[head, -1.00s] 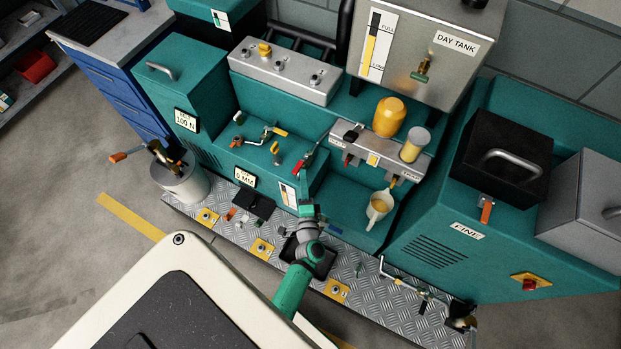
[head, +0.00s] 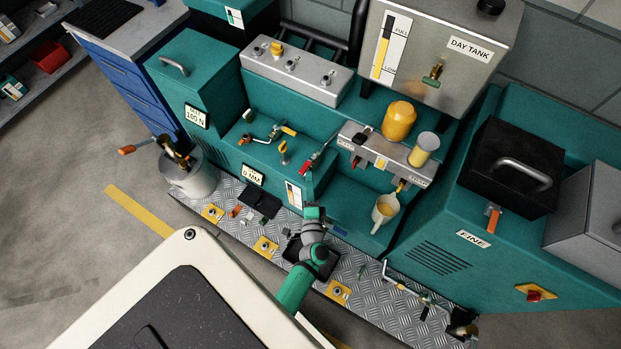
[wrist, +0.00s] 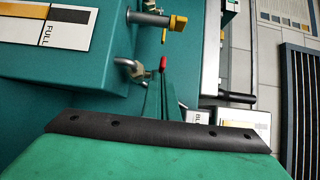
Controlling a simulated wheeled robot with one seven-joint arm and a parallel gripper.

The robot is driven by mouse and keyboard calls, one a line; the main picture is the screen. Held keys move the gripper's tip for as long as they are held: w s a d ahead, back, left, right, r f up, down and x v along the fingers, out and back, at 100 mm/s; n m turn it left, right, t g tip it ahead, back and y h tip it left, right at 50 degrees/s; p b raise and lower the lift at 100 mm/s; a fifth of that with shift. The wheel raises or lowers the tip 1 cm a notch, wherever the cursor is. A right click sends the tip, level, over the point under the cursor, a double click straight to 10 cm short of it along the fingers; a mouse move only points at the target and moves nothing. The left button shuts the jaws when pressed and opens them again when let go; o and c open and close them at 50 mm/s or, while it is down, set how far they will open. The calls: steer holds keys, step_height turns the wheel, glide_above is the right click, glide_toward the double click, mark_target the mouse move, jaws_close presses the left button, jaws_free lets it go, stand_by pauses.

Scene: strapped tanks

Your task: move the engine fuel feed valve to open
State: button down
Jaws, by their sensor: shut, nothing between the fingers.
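No readable label marks the engine fuel feed valve, so I cannot tell for certain which one it is. A red-handled valve (head: 307,167) sits at the right end of the teal bench block; its red tip (wrist: 163,64) also shows in the wrist view, beside a brass fitting (wrist: 130,66). Two yellow-handled valves, one lever (head: 288,131) and one upright (head: 284,150), stand to its left. My gripper (head: 313,211) is below and in front of the red handle. In the wrist view my gripper (wrist: 161,100) shows narrow green fingers, shut and empty, their tips close below the red tip.
The day tank (head: 440,50) stands above. A bent metal lever (head: 400,284) lies low at the right. The tread plate (head: 225,196) borders the floor.

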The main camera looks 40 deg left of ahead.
steer(key=v, duration=1.1)
steer(key=shift+s+a+r, duration=0.1)
steer(key=shift+s, duration=0.05)
stand_by(0.4)
